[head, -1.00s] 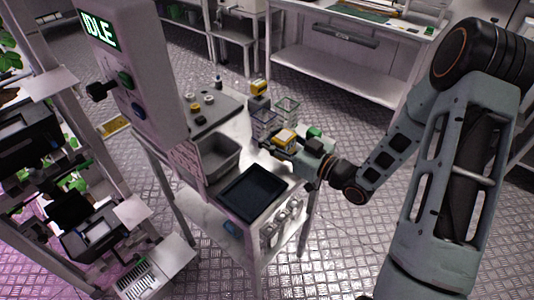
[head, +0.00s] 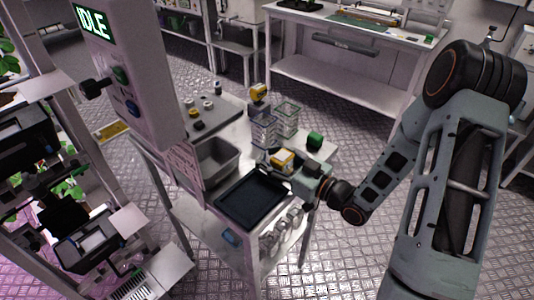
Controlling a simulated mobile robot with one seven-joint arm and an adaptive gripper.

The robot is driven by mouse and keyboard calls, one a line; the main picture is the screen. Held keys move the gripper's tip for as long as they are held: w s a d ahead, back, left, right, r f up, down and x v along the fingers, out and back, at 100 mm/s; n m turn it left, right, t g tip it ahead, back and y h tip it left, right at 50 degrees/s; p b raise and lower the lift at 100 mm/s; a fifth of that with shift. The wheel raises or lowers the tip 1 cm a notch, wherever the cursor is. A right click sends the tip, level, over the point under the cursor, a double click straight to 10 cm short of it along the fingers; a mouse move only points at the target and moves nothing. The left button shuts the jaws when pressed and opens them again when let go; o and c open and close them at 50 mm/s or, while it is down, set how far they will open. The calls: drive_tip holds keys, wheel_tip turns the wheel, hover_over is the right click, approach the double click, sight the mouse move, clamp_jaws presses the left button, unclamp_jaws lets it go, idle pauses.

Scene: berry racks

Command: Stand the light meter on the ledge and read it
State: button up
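A small yellow block with a pale part (head: 282,158) sits at the fingers of my gripper (head: 271,158), above the table between the black tray and the clear containers. It looks like the light meter, but its face is too small to read. My gripper reaches in from the right and appears shut on it; the fingers are partly hidden. White ledges (head: 131,219) stick out from the plant rack at the left, well away from my gripper. Which one the task means is not clear.
The table holds a black tray (head: 250,196), a grey bin (head: 232,150), clear containers (head: 288,112), a green block (head: 315,140) and another yellow item (head: 259,92) at the back. A grey panel reading IDLE (head: 125,75) stands between table and rack.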

drive_tip(key=shift+o, duration=1.1)
drive_tip(key=shift+r, duration=0.1)
